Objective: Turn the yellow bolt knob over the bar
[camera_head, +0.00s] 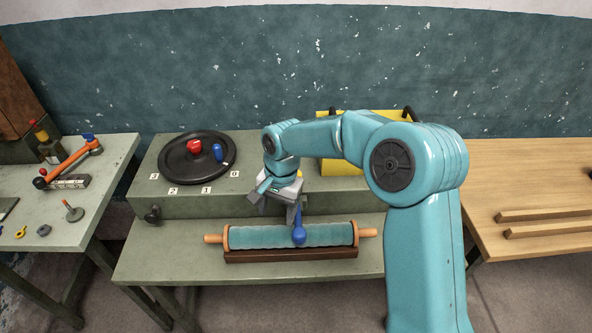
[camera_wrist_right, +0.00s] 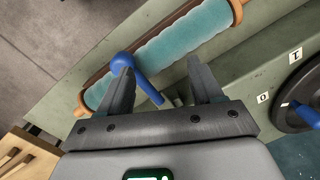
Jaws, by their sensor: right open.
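No yellow bolt knob or its bar can be made out for sure. A yellow box-like piece (camera_head: 340,168) stands behind my right arm, which hides much of it. My right gripper (camera_head: 283,210) is open above the bench step, pointing down. A blue ball-ended lever (camera_head: 299,235) is just in front of it, over the teal roller (camera_head: 262,237). In the right wrist view, the blue lever (camera_wrist_right: 148,88) reaches between the open fingers (camera_wrist_right: 163,82), with its ball near the left finger. I cannot tell whether they touch. My left gripper is out of view.
A black turntable (camera_head: 181,168) with a red and a blue knob sits on the bench's upper level, near number labels. The left table holds an orange-handled lever (camera_head: 75,161) and small parts. A wooden table (camera_head: 520,185) with bars stands right.

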